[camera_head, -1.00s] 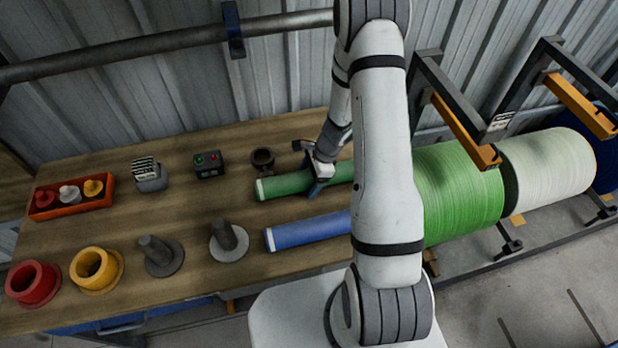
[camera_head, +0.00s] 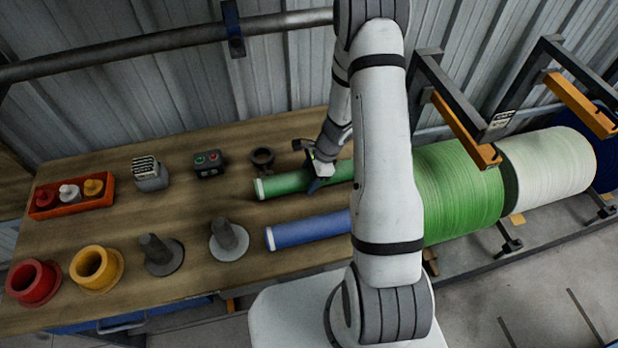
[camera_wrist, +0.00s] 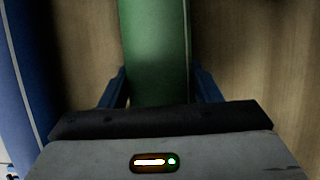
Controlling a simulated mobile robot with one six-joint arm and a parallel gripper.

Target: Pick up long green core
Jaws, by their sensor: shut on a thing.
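The long green core (camera_head: 285,184) lies along the wooden bench, its right part hidden behind my arm. My gripper (camera_head: 315,184) is around its middle, fingers pointing down. In the wrist view the green core (camera_wrist: 155,50) runs between the two blue fingers of my gripper (camera_wrist: 158,90), which are shut on it. Whether the core touches the bench or is slightly above it, I cannot tell.
A blue core (camera_head: 305,230) lies beside the green one, nearer the bench front. A dark ring (camera_head: 262,158), a button box (camera_head: 208,163) and grey flanged pegs (camera_head: 229,238) stand to the left. Large green (camera_head: 455,195) and white rolls are at right.

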